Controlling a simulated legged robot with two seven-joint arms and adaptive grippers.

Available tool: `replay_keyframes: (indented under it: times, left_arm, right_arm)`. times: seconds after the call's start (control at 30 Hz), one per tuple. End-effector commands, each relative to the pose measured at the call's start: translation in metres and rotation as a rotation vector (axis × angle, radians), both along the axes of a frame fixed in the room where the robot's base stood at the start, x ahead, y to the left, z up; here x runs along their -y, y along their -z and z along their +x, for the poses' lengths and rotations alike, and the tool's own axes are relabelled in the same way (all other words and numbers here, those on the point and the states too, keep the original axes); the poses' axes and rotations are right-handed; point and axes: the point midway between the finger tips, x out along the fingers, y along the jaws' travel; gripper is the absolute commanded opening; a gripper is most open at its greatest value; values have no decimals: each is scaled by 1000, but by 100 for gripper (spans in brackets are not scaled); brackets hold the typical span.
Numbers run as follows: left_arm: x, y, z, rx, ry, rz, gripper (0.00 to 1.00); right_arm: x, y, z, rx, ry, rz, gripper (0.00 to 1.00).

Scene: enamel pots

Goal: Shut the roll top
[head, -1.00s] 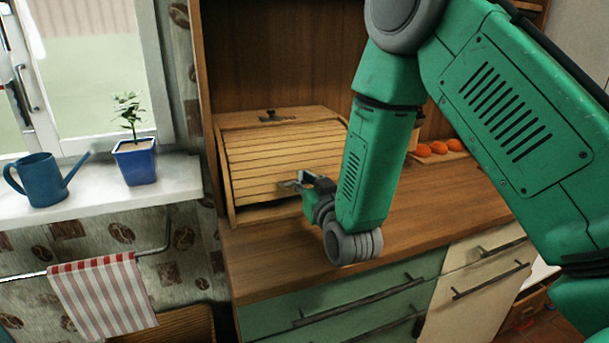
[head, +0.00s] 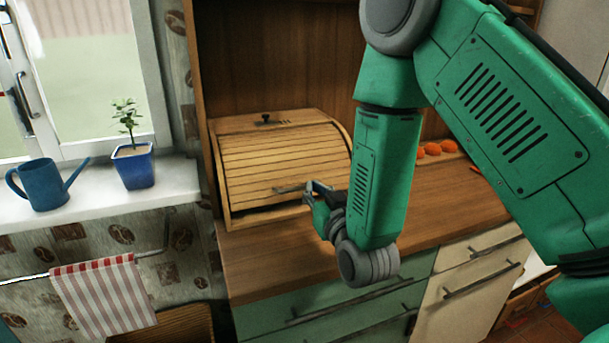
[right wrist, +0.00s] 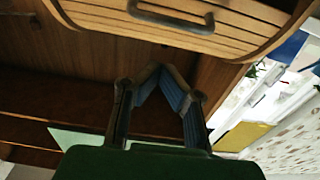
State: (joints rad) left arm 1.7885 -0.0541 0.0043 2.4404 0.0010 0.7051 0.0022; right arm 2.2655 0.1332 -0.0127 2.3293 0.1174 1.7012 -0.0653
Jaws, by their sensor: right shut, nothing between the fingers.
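The wooden bread box (head: 280,165) stands on the counter with its slatted roll top mostly drawn down. A narrow dark gap shows between the roll top's lower edge and the box base. The roll top's bar handle (head: 288,189) is near its lower edge; it also shows in the right wrist view (right wrist: 170,18). My right gripper (head: 315,188) is at the handle's right end, shut and empty. In the right wrist view its fingers (right wrist: 158,70) meet just short of the handle; I cannot tell whether they touch the box. My left gripper is out of view.
The wooden counter (head: 290,262) is clear in front of the box. Orange fruits (head: 433,149) lie to the right, behind my arm. A blue watering can (head: 45,186) and a potted plant (head: 133,165) stand on the windowsill at left.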

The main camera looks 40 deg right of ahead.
Motion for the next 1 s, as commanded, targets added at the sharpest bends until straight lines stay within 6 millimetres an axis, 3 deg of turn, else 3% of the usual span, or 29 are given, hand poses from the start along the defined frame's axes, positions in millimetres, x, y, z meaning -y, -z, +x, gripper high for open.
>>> replay_keyframes:
  times: [0.1,0.27,0.37,0.5,0.7,0.87,1.0]
  left_arm:
    - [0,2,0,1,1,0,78]
    - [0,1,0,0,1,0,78]
    - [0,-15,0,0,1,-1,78]
    - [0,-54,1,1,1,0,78]
    - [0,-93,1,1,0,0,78]
    - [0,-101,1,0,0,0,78]
    - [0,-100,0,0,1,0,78]
  right_arm:
    - [-4,7,-18,-2,0,1,0]
    - [-9,6,-30,-2,-2,-2,0]
    - [-14,-5,-30,-35,-15,1,0]
    - [-20,-31,-29,-133,-31,17,0]
    - [-16,-54,-32,-257,-10,50,0]
    - [-11,-55,-32,-295,6,65,0]
    - [-6,-49,-20,-297,7,68,0]
